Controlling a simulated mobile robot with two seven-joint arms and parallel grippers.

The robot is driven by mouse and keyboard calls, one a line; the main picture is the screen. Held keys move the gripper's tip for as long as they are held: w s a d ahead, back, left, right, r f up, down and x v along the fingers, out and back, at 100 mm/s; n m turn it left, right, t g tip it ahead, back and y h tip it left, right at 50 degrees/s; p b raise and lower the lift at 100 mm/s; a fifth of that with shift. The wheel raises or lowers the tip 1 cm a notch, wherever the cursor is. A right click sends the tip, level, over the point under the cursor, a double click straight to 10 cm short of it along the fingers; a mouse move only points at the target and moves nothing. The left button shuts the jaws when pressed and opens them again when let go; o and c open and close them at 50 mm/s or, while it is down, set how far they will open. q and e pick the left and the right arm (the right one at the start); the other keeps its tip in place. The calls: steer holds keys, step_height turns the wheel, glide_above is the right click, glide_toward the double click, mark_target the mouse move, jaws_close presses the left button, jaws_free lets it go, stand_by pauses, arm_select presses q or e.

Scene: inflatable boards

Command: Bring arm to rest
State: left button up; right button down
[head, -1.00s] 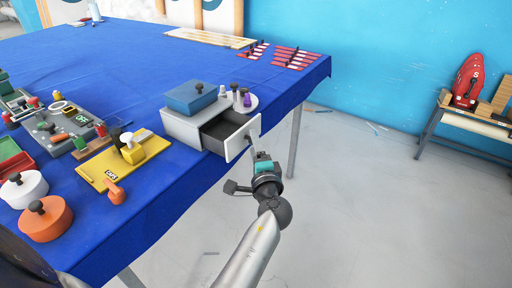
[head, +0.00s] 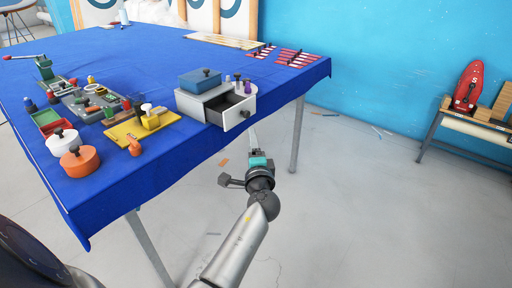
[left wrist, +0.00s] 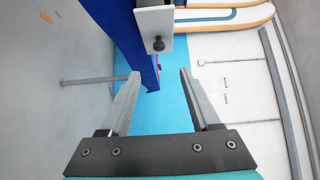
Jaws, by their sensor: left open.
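My left gripper (head: 254,142) is in the middle of the head view, off the table's front edge and below the open drawer (head: 238,114). In the left wrist view its two fingers (left wrist: 158,98) are spread apart with nothing between them. The drawer's white front with a dark knob (left wrist: 157,44) shows beyond the fingertips there, apart from them. The drawer sticks out of a grey box (head: 200,104) that has a blue lidded box (head: 200,82) on top. My right gripper is not in view.
The blue-covered table (head: 140,180) holds a yellow tray (head: 140,129), an orange pot (head: 80,162), a white pot (head: 62,142) and several red pieces (head: 297,58). A bench (head: 470,118) with a red board (head: 468,85) stands at right.

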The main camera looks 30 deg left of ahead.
arm_select(q)
steer(key=shift+s, duration=0.15)
steer(key=shift+f, duration=0.1)
stand_by(0.4)
steer(key=s+d+f+g+h, duration=0.2)
steer(key=s+d+f+h, duration=0.15)
steer(key=f, duration=0.65)
steer(key=s+d+f+n+g+h, duration=0.1)
steer(key=s+d+f+g+h, duration=0.3)
steer(key=f, duration=0.7)
steer(key=s+d+f, duration=0.2)
steer(key=s+f, duration=0.4)
steer(key=f, duration=0.4)
steer(key=s+d+f+n+g+h, duration=0.1)
steer(key=s+f, duration=0.4)
steer(key=s, duration=0.7)
steer(key=s+d+f+n+g+h, duration=0.1)
steer(key=s+f, duration=0.5)
steer(key=s, duration=0.6)
steer(key=s+d+f+n+g+h, duration=0.2)
steer(key=s+d+f+n+g, duration=0.1)
steer(key=s, duration=0.8)
step_height(320, 180, down, 3)
steer(key=shift+s+d+n+g, duration=0.3)
steer(key=shift+s+n+g, duration=0.1)
steer(key=shift+n+g, duration=0.55)
